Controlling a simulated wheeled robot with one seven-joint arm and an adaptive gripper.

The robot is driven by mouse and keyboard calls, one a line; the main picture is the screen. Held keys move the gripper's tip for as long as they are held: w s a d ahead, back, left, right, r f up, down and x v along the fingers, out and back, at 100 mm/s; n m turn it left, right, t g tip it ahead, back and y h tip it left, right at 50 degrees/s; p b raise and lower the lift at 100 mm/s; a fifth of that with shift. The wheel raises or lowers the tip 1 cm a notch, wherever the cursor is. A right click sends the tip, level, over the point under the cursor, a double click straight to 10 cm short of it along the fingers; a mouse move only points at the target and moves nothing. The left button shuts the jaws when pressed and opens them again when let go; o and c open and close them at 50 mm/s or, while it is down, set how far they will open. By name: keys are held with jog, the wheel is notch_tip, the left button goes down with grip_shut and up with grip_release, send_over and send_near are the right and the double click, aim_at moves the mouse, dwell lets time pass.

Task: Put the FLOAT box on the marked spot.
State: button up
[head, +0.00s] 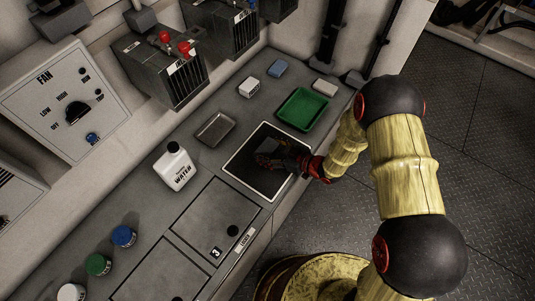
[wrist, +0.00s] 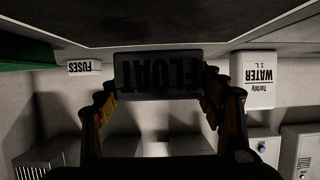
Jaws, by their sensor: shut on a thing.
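The FLOAT box (wrist: 158,76) is dark, and its lettering is upside down in the wrist view. My gripper (wrist: 160,92) is shut on it, with one finger at each side. In the head view my gripper (head: 282,158) is over a dark square with a pale outline (head: 245,178), which looks like the marked spot. The box is hard to make out there against the dark square and fingers. I cannot tell whether it touches the surface.
A green tray (head: 302,110) and a grey tray (head: 215,129) flank the square. A WATER bottle (head: 175,168) stands left. A white box (head: 249,87), a blue block (head: 278,68) and a pale block (head: 324,87) lie behind. A locker lid (head: 213,228) is in front.

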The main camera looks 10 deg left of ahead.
aim_at(274, 155)
jog(key=f+b, duration=0.1)
jog(key=f, duration=0.1)
jog(key=f+b, duration=0.1)
jog(key=shift+w+f, duration=0.2)
jog(key=shift+f, duration=0.15)
jog(key=shift+r, duration=0.1)
jog(key=o, duration=1.2)
jog(key=shift+o, duration=0.3)
jog(key=shift+s+d+r+p, duration=0.1)
jog(key=shift+d+r+p, duration=0.1)
jog(key=shift+p, duration=0.1)
jog(key=p+v, duration=0.3)
jog(key=v, duration=0.8)
jog(key=shift+s+d, duration=0.15)
jog(key=shift+d, duration=0.05)
